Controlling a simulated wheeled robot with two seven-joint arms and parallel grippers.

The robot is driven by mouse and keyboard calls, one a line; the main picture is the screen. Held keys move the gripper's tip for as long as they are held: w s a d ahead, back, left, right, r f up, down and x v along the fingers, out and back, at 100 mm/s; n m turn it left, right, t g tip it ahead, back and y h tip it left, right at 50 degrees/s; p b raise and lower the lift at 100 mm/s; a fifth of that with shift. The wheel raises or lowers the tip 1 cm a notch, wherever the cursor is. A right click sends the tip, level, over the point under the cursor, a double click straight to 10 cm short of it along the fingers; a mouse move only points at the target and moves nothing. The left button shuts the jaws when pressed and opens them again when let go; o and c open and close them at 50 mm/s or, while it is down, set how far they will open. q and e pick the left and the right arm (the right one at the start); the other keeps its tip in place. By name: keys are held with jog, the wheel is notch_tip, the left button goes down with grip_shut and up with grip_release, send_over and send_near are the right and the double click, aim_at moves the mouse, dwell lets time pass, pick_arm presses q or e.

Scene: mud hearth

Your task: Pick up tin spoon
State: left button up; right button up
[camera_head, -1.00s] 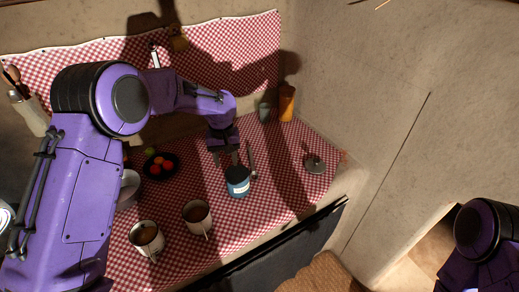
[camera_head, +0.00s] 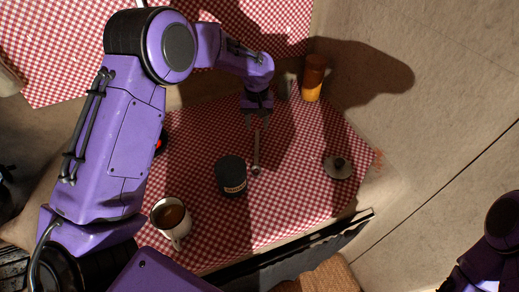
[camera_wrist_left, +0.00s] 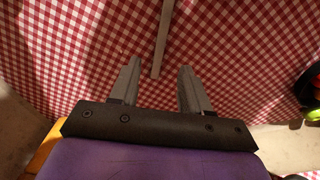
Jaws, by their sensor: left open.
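The tin spoon (camera_head: 256,152) lies on the red-and-white checked cloth, just right of a dark labelled can. Its thin grey handle points toward the back of the counter. My left gripper (camera_head: 257,121) is open and empty over the handle end of the spoon. In the left wrist view the handle (camera_wrist_left: 162,35) runs down from the top edge, and its end shows in the gap between the open fingertips (camera_wrist_left: 157,72). I cannot tell how high the fingers are above it. My right gripper is out of view; only part of the right arm shows.
The dark can (camera_head: 231,175) stands close left of the spoon. A mug (camera_head: 170,218) of brown liquid is at the front left, a round lid (camera_head: 338,167) at the right. An orange bottle (camera_head: 313,80) stands at the back by the wall. Cloth between spoon and lid is clear.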

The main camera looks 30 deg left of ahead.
aim_at(257, 144)
pick_arm(q)
notch_tip(257, 144, down, 9)
jog(key=p, duration=0.2)
jog(key=shift+s+f+p, duration=0.1)
jog(key=shift+p, duration=0.25)
jog(key=shift+f, duration=0.2)
grip_shut()
